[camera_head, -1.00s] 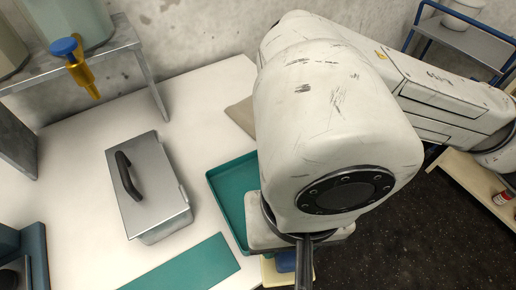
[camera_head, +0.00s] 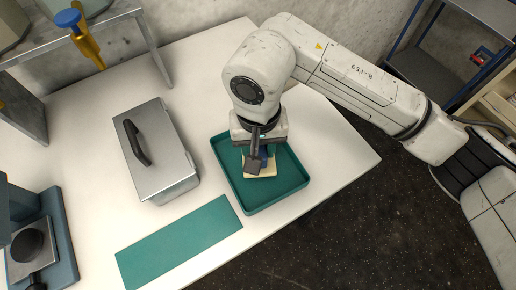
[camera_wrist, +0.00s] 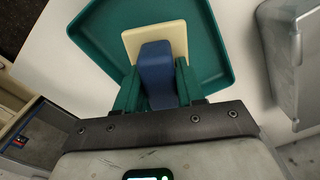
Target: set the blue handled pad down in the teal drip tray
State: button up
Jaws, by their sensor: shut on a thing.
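The teal drip tray (camera_head: 281,194) lies on the white table, right of the metal box; it also shows in the wrist view (camera_wrist: 215,55). My gripper (camera_head: 258,160) is over the tray, pointing down. It is shut on the blue handle of the pad (camera_wrist: 156,70), with one finger on each side. The pad's cream base (camera_head: 262,170) is below the handle, within the tray's outline, and shows in the wrist view (camera_wrist: 150,36). I cannot tell whether the base touches the tray floor.
A grey metal box (camera_head: 158,160) with a black handle stands left of the tray. A flat teal mat (camera_head: 180,242) lies in front. The table's right corner is bare.

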jog(key=shift+w+a+f, duration=0.1)
jog(key=shift+w+f, duration=0.05)
jog(key=shift+f, duration=0.25)
jog(key=shift+f+p, duration=0.55)
jog(key=shift+f, duration=0.8)
jog(key=shift+f, duration=0.2)
jog(key=o, duration=1.1)
jog(key=shift+o, duration=0.2)
jog(key=shift+r, duration=0.1)
notch_tip(320, 180, up, 12)
jog(key=shift+r+b, duration=0.15)
jog(key=shift+b, duration=1)
